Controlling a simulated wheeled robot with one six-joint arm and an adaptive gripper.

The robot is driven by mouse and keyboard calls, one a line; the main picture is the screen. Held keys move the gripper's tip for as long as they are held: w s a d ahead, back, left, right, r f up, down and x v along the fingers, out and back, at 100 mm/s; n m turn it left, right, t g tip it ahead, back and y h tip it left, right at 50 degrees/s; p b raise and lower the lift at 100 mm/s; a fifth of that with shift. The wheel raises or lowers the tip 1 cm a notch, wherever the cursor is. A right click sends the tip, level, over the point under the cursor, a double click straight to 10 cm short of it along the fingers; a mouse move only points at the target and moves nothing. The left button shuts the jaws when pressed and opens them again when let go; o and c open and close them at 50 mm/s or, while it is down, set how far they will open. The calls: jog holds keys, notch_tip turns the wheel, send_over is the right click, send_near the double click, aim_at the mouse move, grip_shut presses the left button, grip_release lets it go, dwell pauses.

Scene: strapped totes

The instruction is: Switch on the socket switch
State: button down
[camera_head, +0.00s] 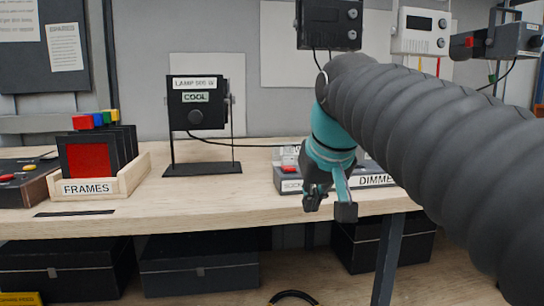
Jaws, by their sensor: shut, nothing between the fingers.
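A grey box with a label beginning "SOCK" (291,186) sits on the wooden bench, right of the lamp. Its right part joins or lies beside a section labelled "DIMME" (376,181); my arm covers the boundary. My gripper (329,204) hangs in front of this box, pointing down, shut and empty. It hides the middle of the box front. Whether my fingers touch the box cannot be told.
A black lamp (196,109) marked "LAMP 500 W" and "COOL" stands left, its cable running towards the box. A wooden FRAMES tray (129,185) stands further left. Black-and-grey devices (330,22) hang above. Dark totes (199,268) sit below.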

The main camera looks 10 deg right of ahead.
jog(key=w+r, duration=0.4)
jog(key=r, duration=0.3)
jog(key=w+r+t, duration=0.1)
jog(key=w+r, duration=0.4)
jog(key=r, duration=0.3)
jog(key=shift+r, duration=0.3)
jog(key=shift+w, duration=0.1)
jog(key=b, duration=0.2)
send_over(290, 168)
notch_tip(290, 168, down, 8)
jog(key=shift+f, duration=0.1)
jog(key=shift+s+f+b, duration=0.25)
jog(key=shift+f+b, duration=0.55)
jog(key=shift+f, duration=0.35)
jog(key=shift+s+f, duration=0.1)
jog(key=shift+f, duration=0.6)
jog(key=f+b, duration=0.1)
jog(key=b, duration=0.2)
jog(key=shift+s+f+t, duration=0.15)
jog(key=shift+f+t, duration=0.05)
jog(key=shift+t, duration=0.2)
jog(key=shift+r, duration=0.35)
jog(key=shift+p, duration=0.3)
